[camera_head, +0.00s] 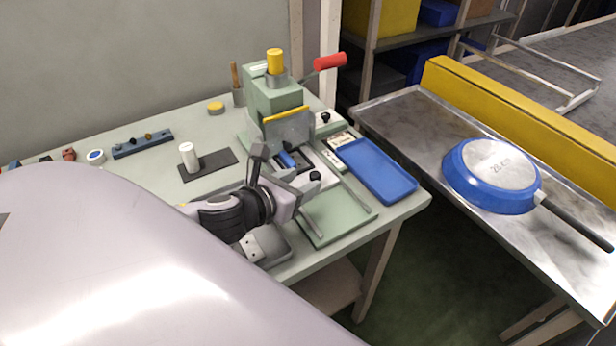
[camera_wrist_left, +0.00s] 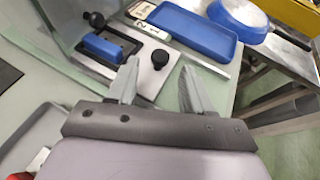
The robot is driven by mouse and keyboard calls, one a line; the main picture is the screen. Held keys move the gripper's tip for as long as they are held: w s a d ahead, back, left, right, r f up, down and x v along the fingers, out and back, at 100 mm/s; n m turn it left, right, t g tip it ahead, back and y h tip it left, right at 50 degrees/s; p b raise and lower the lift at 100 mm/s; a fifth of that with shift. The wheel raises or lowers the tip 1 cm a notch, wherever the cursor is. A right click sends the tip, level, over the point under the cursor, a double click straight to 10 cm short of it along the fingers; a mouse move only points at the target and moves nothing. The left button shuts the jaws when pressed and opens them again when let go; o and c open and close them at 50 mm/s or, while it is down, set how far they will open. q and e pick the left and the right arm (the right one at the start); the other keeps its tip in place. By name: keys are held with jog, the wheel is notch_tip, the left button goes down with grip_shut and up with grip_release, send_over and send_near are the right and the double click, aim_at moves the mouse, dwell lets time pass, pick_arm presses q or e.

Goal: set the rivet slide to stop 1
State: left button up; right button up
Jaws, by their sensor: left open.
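Under the green press (camera_head: 272,98) is a light plate with a dark frame holding a blue block (camera_head: 289,160), seemingly the rivet slide; the block also shows in the left wrist view (camera_wrist_left: 103,47). A round black knob (camera_head: 315,175) stands on the near end of the plate, also in the left wrist view (camera_wrist_left: 160,59). My right gripper is not in view.
A blue tray (camera_head: 373,170) lies right of the press. A white cylinder (camera_head: 188,156) on a dark mat is at left. A blue pan (camera_head: 490,175) rests upside down on the metal conveyor table (camera_head: 410,118). The press's red-handled lever (camera_head: 330,62) sticks out above.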

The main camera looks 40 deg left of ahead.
aim_at(312, 177)
pick_arm(q)
jog(key=shift+x, duration=1.75)
